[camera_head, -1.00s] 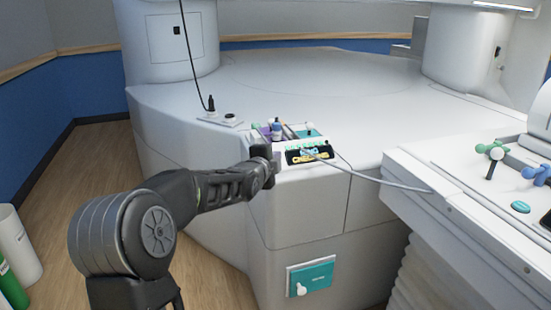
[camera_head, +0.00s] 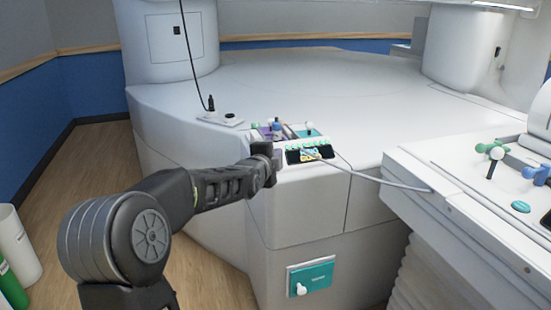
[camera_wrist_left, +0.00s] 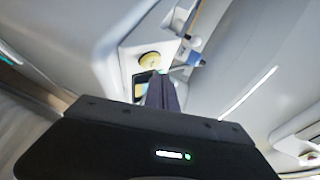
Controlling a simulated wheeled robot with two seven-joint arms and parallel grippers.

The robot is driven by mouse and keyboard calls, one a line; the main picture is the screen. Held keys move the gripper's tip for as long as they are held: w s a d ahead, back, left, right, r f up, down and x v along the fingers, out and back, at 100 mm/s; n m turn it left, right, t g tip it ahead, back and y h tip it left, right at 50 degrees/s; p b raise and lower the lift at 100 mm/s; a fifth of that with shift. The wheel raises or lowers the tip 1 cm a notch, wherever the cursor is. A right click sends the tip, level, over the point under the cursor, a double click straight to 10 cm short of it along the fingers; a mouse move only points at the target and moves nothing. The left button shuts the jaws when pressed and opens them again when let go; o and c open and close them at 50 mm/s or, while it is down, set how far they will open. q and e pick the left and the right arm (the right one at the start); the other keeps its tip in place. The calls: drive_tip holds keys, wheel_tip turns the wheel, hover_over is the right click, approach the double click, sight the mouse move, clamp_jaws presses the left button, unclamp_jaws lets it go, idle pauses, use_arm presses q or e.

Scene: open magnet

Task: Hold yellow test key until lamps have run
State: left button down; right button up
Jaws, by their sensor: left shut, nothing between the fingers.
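A round yellow key (camera_wrist_left: 150,60), which I take as the test key, sits on a pale panel just beyond my fingertips in the left wrist view. My left gripper (camera_wrist_left: 163,83) is shut and empty, pointing towards the key's side of the panel. I cannot tell whether it touches the key. In the head view this gripper (camera_head: 270,152) is at the left edge of the small control panel, and the key does not show clearly. A row of small green lamps (camera_head: 308,145) is above a dark display (camera_head: 310,156). My right gripper is out of view.
A grey cable (camera_head: 375,178) runs from the panel to the right. A patient table (camera_head: 470,205) with coloured knobs is at right. The broad white top behind the panel is mostly clear.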

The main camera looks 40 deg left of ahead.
use_arm(q)
drive_tip(key=shift+r, duration=0.1)
drive_tip(key=s+d+r+p, duration=0.1)
drive_tip(key=p, duration=0.1)
drive_tip(key=s+d+r+p, duration=0.1)
drive_tip(key=d+r+p, duration=0.1)
drive_tip(key=shift+r, duration=0.25)
idle(0.3)
idle(0.6)
